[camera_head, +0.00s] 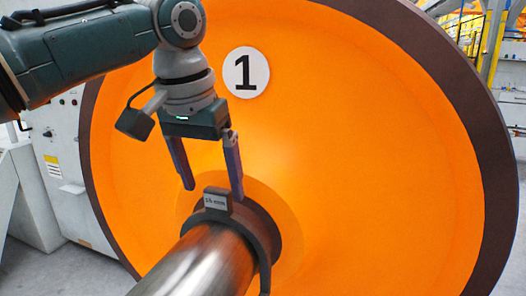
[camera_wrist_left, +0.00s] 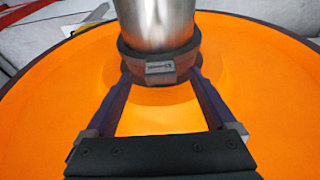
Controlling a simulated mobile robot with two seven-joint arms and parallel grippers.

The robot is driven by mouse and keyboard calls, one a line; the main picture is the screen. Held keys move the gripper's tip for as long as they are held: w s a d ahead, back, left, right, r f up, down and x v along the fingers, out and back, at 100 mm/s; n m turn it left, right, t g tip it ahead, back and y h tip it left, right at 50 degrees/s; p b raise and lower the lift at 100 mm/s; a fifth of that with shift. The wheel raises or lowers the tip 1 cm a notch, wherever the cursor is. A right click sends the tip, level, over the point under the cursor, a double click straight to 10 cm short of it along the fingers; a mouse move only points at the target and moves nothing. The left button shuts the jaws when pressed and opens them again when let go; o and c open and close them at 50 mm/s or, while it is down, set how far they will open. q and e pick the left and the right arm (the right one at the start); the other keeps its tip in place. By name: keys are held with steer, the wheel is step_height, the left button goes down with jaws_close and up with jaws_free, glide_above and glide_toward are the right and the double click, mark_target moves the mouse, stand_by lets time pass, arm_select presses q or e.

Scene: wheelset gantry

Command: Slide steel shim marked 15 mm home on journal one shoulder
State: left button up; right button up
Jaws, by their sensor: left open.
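The steel shim (camera_head: 262,240) is a dark open ring with an upright tab (camera_head: 216,201) whose small label looks like 15 mm. It sits around the steel journal (camera_head: 205,262), close to the hub of the orange wheel marked 1 (camera_head: 370,170). My left gripper (camera_head: 213,192) is open above the shim, its fingers pointing down near the tab. In the left wrist view the open fingers (camera_wrist_left: 160,82) reach toward the shim, with the tab (camera_wrist_left: 160,68) between their tips. Whether the fingers touch it, or the shim meets the shoulder, I cannot tell. My right gripper is not in view.
The large wheel with its dark rim (camera_head: 468,110) fills most of the head view. A grey cabinet (camera_head: 62,150) stands at the left. Yellow railings (camera_head: 492,40) show far back at the upper right. The wheel face to the right of the journal is clear.

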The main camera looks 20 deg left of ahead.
arm_select(q)
steer(key=v, duration=0.6)
steer(key=shift+r, duration=0.3)
steer(key=shift+s, duration=0.1)
stand_by(0.3)
